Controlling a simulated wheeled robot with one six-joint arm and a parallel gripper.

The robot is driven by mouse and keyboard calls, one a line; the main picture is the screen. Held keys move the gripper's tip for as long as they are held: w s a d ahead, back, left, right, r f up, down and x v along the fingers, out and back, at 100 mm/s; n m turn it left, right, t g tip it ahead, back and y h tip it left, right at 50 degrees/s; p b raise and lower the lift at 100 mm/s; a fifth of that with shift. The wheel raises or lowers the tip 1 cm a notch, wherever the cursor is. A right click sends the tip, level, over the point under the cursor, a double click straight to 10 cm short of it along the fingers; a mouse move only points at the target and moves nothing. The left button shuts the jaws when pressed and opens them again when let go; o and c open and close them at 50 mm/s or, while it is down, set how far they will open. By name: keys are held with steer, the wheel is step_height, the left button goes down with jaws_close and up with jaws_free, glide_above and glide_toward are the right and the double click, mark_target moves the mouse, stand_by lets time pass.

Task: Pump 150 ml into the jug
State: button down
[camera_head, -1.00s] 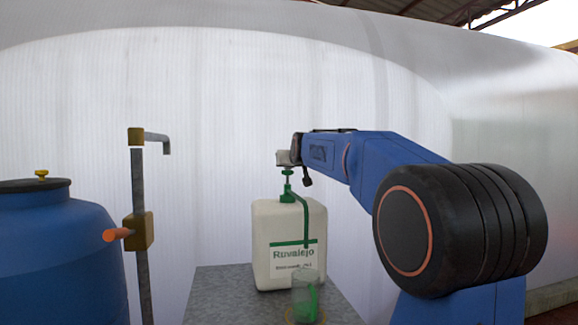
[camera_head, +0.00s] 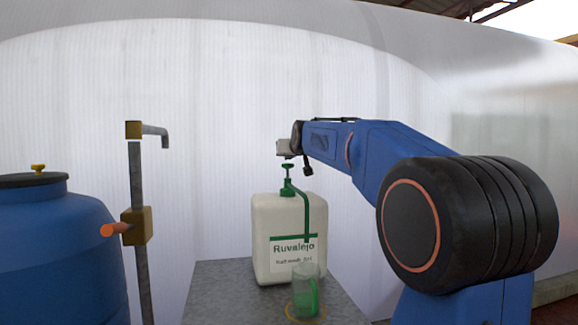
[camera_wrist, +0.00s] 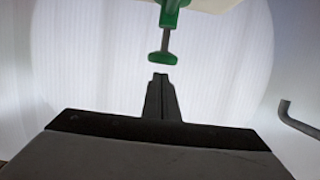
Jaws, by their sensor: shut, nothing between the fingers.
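A white canister labelled "Ruvalejo" (camera_head: 270,225) stands upright on a grey table, with a green pump (camera_head: 287,180) on its top. The pump's green spout runs down the canister's front towards the jug. My gripper (camera_head: 288,157) is above the pump head. In the wrist view my gripper (camera_wrist: 160,82) is shut and empty, with a small gap between its tips and the green pump head (camera_wrist: 162,58).
A blue barrel (camera_head: 60,250) with a yellow knob stands at the left. Beside it is a grey standpipe (camera_head: 138,190) with an orange handle and a bent outlet. The grey table (camera_head: 222,290) is bare left of the canister. A pale translucent wall (camera_head: 220,110) stands behind.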

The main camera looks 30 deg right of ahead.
steer(key=v, duration=1)
steer(key=shift+f, duration=0.1)
stand_by(1.2)
steer(key=s+a+f+n+g+y, duration=0.1)
steer(key=s+a+f+g, duration=0.2)
steer(key=s+f, duration=1)
steer(key=s+a+f+n+g+y, duration=0.1)
steer(key=s+a+f+g, duration=0.2)
steer(key=s+a+f, duration=0.6)
steer(key=s+a+f+n+g+y, duration=0.1)
steer(key=s+a+f, duration=0.5)
steer(key=s+f, duration=1.2)
step_height(320, 180, down, 6)
steer(key=g+y, duration=0.1)
steer(key=g, duration=0.1)
steer(key=shift+a+r+g, duration=0.2)
steer(key=shift+g, duration=0.1)
steer(key=shift+s, duration=0.1)
